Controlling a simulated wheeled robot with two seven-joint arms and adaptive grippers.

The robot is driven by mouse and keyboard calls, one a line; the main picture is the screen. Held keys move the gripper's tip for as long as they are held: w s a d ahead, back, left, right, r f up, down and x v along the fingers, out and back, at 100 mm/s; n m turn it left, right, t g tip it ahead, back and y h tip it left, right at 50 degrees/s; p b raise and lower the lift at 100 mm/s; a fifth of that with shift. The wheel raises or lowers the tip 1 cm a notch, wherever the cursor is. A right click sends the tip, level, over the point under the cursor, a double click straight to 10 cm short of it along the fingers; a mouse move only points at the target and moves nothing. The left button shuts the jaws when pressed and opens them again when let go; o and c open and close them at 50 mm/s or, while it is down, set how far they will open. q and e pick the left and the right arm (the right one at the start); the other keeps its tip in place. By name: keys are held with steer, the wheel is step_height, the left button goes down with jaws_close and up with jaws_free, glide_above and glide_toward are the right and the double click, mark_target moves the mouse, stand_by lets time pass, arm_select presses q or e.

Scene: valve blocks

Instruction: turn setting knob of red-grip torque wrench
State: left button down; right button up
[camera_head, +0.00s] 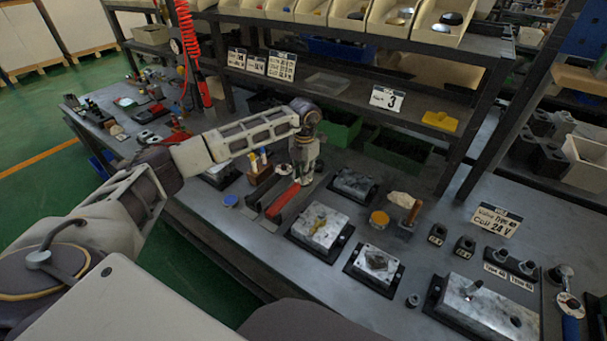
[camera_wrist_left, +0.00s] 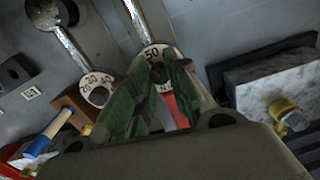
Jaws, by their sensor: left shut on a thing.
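The red-grip torque wrench lies on the bench; its red grip (camera_head: 283,203) shows in the head view. In the left wrist view its round white dial (camera_wrist_left: 153,55), marked 50, and part of the red grip (camera_wrist_left: 173,112) show between my green-padded fingers. My left gripper (camera_head: 300,181) is over the dial end of this wrench. In the left wrist view the gripper (camera_wrist_left: 162,75) is shut at the dial, on the setting knob, which the fingers mostly hide. My right gripper is not in view.
A second wrench's dial (camera_wrist_left: 97,88) lies close by on the left in the wrist view. A stone-topped valve block (camera_head: 320,226) stands to the right, with others beyond. A wooden holder (camera_head: 262,172) stands left of the gripper. The shelf rack (camera_head: 350,88) rises behind.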

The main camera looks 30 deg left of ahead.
arm_select(q)
steer(key=shift+m, duration=1.3)
steer(key=c, duration=1.7)
jaws_free()
steer(key=o, duration=0.4)
steer(key=shift+r, duration=0.45)
step_height(320, 180, up, 11)
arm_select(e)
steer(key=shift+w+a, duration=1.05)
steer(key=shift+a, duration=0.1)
